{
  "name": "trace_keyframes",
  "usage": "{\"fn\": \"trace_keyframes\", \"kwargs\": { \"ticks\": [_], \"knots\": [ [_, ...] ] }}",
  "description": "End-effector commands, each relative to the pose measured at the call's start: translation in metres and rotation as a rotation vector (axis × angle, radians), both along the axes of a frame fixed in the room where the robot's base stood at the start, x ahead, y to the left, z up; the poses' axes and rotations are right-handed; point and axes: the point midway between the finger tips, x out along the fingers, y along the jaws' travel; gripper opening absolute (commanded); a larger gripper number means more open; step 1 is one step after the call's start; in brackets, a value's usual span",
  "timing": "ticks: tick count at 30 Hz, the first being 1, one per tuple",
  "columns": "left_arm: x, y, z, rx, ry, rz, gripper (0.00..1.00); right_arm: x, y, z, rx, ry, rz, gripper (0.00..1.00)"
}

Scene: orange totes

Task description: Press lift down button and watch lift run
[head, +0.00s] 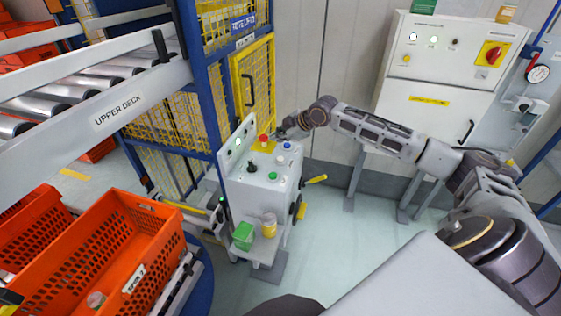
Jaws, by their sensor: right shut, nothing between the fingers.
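The grey control console (263,195) stands left of centre. Its sloping top has a red mushroom button (263,139) on a yellow base, a blue button (287,145), a white button (280,160), a green button (273,176) and a black knob (252,167). I cannot read which one is lift down. My right gripper (281,133) is shut and empty at the console's back edge, close to the red and blue buttons; I cannot tell whether it touches either. The lift (205,100) is a blue frame with yellow mesh behind the console. My left gripper is out of view.
A roller conveyor marked UPPER DECK (120,110) runs in from the left to the lift. Orange totes (125,250) stand at lower left. A green box (243,236) and a yellow jar (269,226) sit on the console's low shelf. A white cabinet (440,75) is at upper right.

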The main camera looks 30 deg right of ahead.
Motion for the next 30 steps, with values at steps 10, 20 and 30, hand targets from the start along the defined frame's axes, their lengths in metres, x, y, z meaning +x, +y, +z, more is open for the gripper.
{"fn": "trace_keyframes", "kwargs": {
  "ticks": [10,20,30],
  "knots": [
    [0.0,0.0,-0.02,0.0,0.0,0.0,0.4,0.0,0.0,-0.018,0.0,0.0,0.0,0.0],
    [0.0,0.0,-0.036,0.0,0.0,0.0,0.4,0.0,0.0,-0.032,0.0,0.0,0.0,0.0],
    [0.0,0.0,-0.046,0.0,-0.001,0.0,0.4,0.0,0.0,-0.051,0.002,0.001,0.0,0.0]
  ]
}}
